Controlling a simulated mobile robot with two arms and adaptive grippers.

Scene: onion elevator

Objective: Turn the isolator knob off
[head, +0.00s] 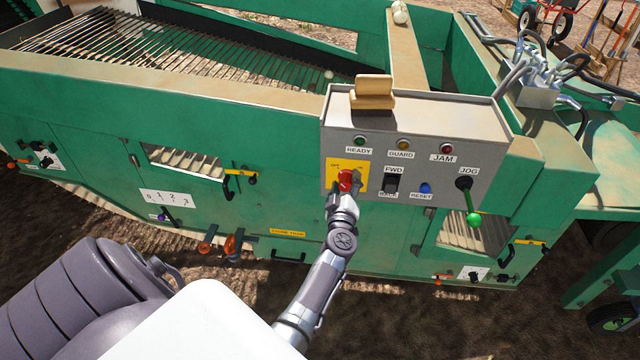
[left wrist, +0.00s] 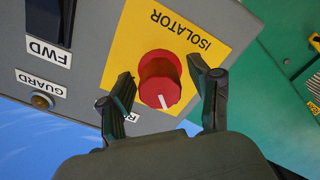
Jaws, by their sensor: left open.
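The red isolator knob (head: 346,179) sits on a yellow plate (head: 361,166) at the left of the grey control panel. In the left wrist view, the red knob (left wrist: 160,82) has a white pointer line, and the yellow plate (left wrist: 160,28) reads ISOLATOR, seen upside down. My left gripper (head: 340,192) is at the knob in the head view. In the left wrist view, my left gripper (left wrist: 165,95) is open, with one finger on each side of the knob and gaps between fingers and knob. My right gripper is not in view.
The grey panel (head: 480,125) also carries a FWD/BACK switch (head: 392,183), a blue RESET button (head: 425,188) and a JOG lever with a green knob (head: 473,219). A wooden-coloured block (head: 372,93) lies on top. Orange levers (head: 232,245) stick out lower on the green machine.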

